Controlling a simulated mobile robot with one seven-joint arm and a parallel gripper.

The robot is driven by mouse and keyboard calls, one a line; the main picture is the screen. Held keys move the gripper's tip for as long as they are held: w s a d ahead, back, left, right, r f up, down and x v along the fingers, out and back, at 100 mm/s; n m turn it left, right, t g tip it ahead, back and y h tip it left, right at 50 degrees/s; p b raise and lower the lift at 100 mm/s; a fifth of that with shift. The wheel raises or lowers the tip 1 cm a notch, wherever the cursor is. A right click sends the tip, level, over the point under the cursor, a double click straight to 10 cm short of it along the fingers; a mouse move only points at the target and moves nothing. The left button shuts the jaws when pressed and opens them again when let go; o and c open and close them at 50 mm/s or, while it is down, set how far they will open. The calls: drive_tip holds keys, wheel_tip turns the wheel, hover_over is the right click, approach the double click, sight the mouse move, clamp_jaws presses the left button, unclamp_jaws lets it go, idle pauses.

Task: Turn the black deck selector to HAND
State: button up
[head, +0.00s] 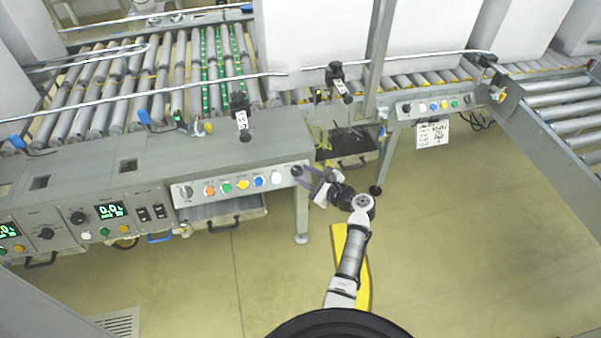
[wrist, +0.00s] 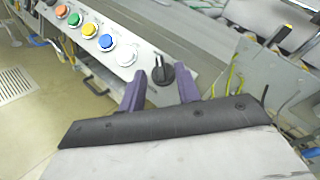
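The black deck selector (wrist: 161,74) is a round knob with a raised grip bar, at the right end of a light button panel. In the head view the selector (head: 296,171) shows just left of my gripper. My gripper (wrist: 160,88) has two purple fingers, spread apart, one on each side of the selector in the wrist view. In the head view my gripper (head: 304,176) reaches the panel's right end from the right. I cannot tell whether the fingers touch the knob. The HAND marking is not legible.
A white button (wrist: 125,56) sits beside the selector, then blue (wrist: 106,41), yellow, green and orange buttons. A grey selector (head: 186,191) is at the panel's left end. A drawer handle (head: 225,225) juts out below. A second button panel (head: 434,106) stands to the right.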

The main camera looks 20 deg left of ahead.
drive_tip(key=v, duration=1.1)
drive_tip(key=shift+b, duration=0.45)
